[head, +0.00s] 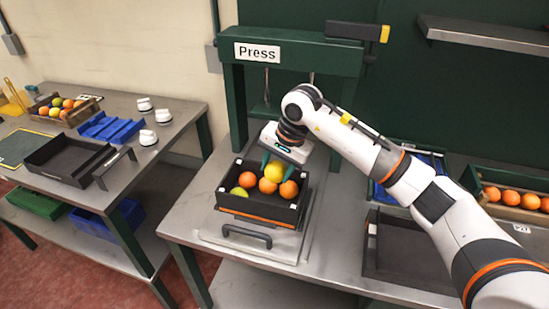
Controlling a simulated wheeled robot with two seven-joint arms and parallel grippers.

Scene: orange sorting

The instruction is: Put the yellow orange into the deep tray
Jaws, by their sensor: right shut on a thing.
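A black, high-walled box (258,212), apparently the deep tray, stands under the press on the middle table. In it lie several orange fruits and a yellow-green one (247,180). My right gripper (277,167) reaches down over the box from the right, its green fingers shut on a larger yellow orange (274,174). This fruit is at the box's back half, above or among the others; whether it touches them I cannot tell. My left gripper is not in view.
The green press frame (237,110) rises behind the box. At right are an empty black tray (400,280) and a crate of oranges (515,212). The left table holds a shallow black tray (70,177), blue trays (112,129) and a wooden fruit crate (58,121).

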